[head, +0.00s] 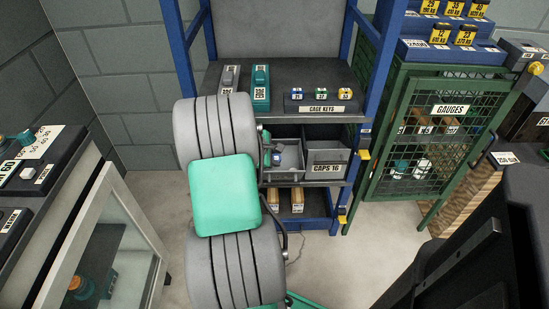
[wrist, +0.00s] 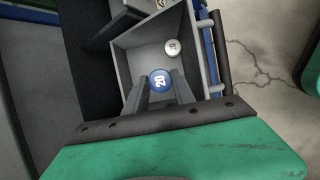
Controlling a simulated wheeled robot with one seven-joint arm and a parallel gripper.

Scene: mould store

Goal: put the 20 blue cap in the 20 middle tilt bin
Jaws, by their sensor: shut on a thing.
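The blue cap (wrist: 160,79) is marked 20 and is held between the two grey fingers of my gripper (wrist: 161,90) in the wrist view. My gripper is shut on it, over the opening of a grey bin (wrist: 148,57). A small white cap (wrist: 172,47) lies inside that bin. In the head view, my arm hides part of a grey open bin (head: 289,144) on the rack's middle shelf. My gripper (head: 275,157) shows there only in part. I cannot read a label on this bin.
A bin labelled CAPS 16 (head: 326,164) stands just right. Above it is a shelf with a CAGE KEYS block (head: 321,106) and several small keys. The rack's blue post (head: 366,90) and a green GAUGES cage (head: 430,140) stand further right.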

